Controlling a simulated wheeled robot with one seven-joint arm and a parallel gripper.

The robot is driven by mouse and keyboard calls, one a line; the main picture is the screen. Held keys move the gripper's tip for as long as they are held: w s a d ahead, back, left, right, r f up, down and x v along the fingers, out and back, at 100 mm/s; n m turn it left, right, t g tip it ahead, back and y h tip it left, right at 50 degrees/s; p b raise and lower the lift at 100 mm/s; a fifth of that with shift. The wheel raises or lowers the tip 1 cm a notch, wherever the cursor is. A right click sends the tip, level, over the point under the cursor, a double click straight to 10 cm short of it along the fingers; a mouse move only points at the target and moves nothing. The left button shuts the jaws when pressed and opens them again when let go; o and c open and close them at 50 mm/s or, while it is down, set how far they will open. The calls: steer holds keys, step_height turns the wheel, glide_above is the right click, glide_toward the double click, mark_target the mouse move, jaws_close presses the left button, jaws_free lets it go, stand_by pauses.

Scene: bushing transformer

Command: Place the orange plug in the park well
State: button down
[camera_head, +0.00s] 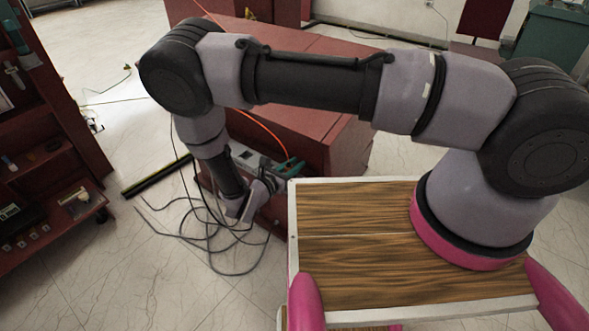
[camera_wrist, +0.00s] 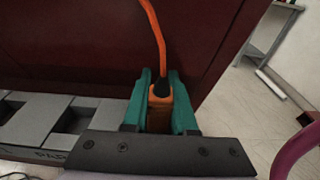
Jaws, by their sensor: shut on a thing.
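My gripper (camera_wrist: 160,92) has teal fingers shut on the orange plug (camera_wrist: 160,95), which sits between them in the wrist view. An orange cable (camera_wrist: 155,35) rises from a black collar on the plug. A grey panel with dark recesses (camera_wrist: 35,128) lies left of the gripper, with partly hidden lettering that starts "PAR". I cannot tell which recess is the park well, and the plug's lower end is hidden. In the head view, my gripper (camera_head: 288,168) is beside the right end of the grey panel (camera_head: 245,154); the plug is too small to make out.
A dark red cabinet (camera_head: 310,85) stands behind the panel, and its wall rises close behind the plug. Loose black cables (camera_head: 215,240) lie on the floor below. A red shelf unit (camera_head: 55,150) stands at the left. Open tiled floor lies between.

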steer(key=shift+f, duration=0.9)
steer(key=c, duration=0.7)
jaws_free()
steer(key=shift+f, duration=0.15)
